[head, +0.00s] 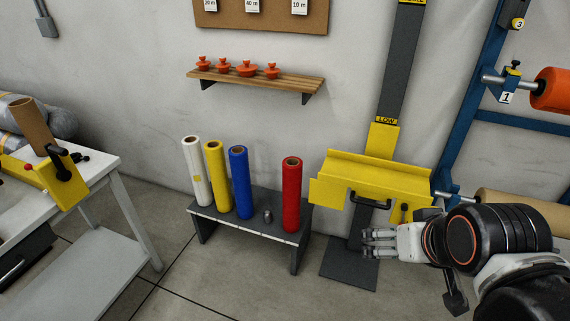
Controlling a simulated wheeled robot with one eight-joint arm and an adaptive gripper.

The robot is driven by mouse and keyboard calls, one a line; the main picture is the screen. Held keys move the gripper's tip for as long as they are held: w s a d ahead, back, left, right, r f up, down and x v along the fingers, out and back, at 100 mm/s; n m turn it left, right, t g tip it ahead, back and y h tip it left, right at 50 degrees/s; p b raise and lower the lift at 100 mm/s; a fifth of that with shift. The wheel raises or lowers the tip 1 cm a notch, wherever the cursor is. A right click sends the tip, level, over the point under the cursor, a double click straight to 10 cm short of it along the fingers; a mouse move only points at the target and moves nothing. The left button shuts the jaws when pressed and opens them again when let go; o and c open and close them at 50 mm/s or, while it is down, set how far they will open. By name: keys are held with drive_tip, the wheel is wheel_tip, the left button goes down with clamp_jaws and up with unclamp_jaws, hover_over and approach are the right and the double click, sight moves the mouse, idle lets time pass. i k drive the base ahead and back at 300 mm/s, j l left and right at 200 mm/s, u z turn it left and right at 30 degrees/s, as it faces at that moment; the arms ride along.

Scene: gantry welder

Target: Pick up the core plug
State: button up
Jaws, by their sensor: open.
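Several orange-red plug-shaped pieces with round knobs stand in a row on a wooden wall shelf (255,78); they look like core plugs. My gripper (368,244) is at the lower right, open and empty, pointing left. It is in front of the yellow cradle's stand, below and right of the shelf, well apart from the plugs.
A low grey bench (255,228) holds upright white, yellow, blue and red (292,195) rolls. A yellow cradle (365,178) on a dark post stands behind my gripper. A blue rack (465,130) is at right, a white table (100,170) at left. Floor between table and bench is clear.

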sight(272, 72)
drive_tip(key=i+j+u, duration=0.1)
drive_tip(key=i+j, duration=0.25)
drive_tip(key=i+j+u, duration=0.1)
drive_tip(key=i+j, duration=0.2)
drive_tip(key=i, duration=0.2)
drive_tip(key=i+j+u, duration=0.1)
drive_tip(key=i+j, duration=0.2)
drive_tip(key=i, duration=0.15)
